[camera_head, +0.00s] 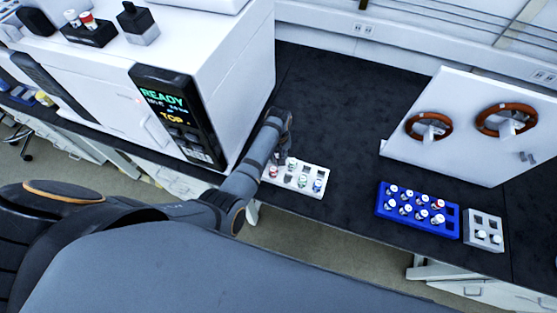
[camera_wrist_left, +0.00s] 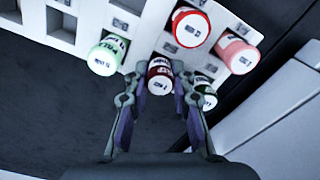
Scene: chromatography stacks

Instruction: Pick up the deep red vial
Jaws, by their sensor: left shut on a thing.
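The deep red vial (camera_wrist_left: 159,70) has a white label on its cap and is between the fingertips of my left gripper (camera_wrist_left: 158,88) in the left wrist view. The gripper is shut on it. The vial is at the edge of the white rack (camera_wrist_left: 62,28); I cannot tell whether it is still seated or lifted. In the head view my left gripper (camera_head: 283,158) is at the far left corner of the white rack (camera_head: 318,191), and the arm hides part of that corner. My right gripper is in neither view.
Near the held vial are a bright red vial (camera_wrist_left: 190,28), a pink one (camera_wrist_left: 238,55), a light green one (camera_wrist_left: 107,54) and a dark green one (camera_wrist_left: 204,94). The white instrument (camera_head: 225,90) stands close on the left. A blue rack (camera_head: 384,212) stands right; dark bench (camera_head: 330,100) behind is clear.

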